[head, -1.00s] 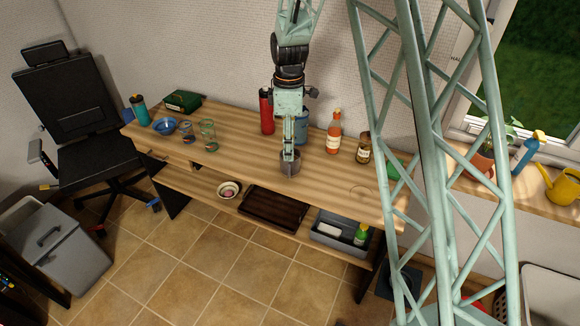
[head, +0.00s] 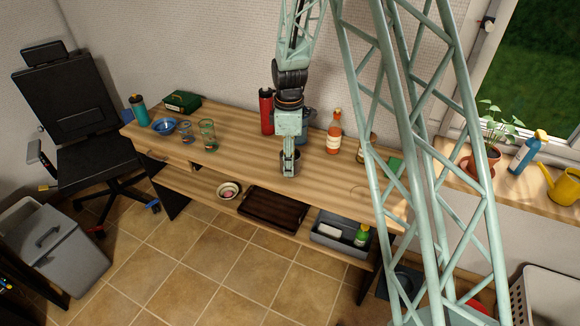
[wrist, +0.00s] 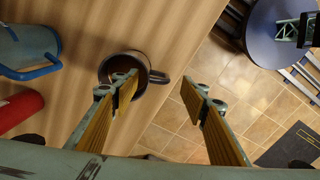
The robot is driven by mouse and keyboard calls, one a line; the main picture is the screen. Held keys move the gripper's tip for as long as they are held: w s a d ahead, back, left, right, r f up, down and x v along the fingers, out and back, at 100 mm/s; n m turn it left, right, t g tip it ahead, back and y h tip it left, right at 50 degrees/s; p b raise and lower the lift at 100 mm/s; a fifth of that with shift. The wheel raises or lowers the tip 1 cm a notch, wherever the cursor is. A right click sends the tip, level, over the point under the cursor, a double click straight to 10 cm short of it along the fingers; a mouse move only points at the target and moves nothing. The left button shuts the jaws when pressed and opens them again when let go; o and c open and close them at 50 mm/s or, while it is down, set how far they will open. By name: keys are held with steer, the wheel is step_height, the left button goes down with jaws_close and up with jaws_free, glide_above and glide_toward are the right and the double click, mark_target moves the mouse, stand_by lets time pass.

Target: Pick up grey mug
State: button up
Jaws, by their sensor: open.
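The grey mug (wrist: 124,60) stands on the wooden table in the wrist view, dark inside, with its handle (wrist: 160,77) pointing right towards the table's front edge. My gripper (wrist: 160,90) is open above it. The left finger overlaps the mug's opening, the right finger is beyond the handle, and the handle shows between them. I cannot tell the height of the fingertips over the rim. In the head view my gripper (head: 289,166) is over the mug near the front edge and hides most of it.
A red bottle (head: 266,112) and a blue item stand behind the mug. A sauce bottle (head: 334,132) stands to the right. Glasses (head: 208,134) and a blue bowl (head: 164,126) are at the left. A lower shelf holds a dark tray (head: 272,222) and a grey bin (head: 340,240).

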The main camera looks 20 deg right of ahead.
steer(key=shift+w+f+b, duration=0.1)
steer(key=shift+f+b, duration=0.45)
steer(key=shift+f, duration=2.1)
steer(key=c, duration=1.2)
steer(key=shift+r, duration=0.4)
steer(key=shift+r+p, duration=0.45)
steer(key=shift+r, duration=1.05)
steer(key=shift+s+d+r+p, duration=0.15)
steer(key=shift+s+r, duration=0.05)
steer(key=shift+s, duration=2.45)
steer(key=shift+s+d+r+p, duration=0.1)
steer(key=shift+s+d+r, duration=0.15)
steer(key=shift+s, duration=2.35)
steer(key=shift+s+d+r+p, duration=0.1)
steer(key=shift+s+r+p, duration=0.1)
steer(key=shift+s, duration=2.45)
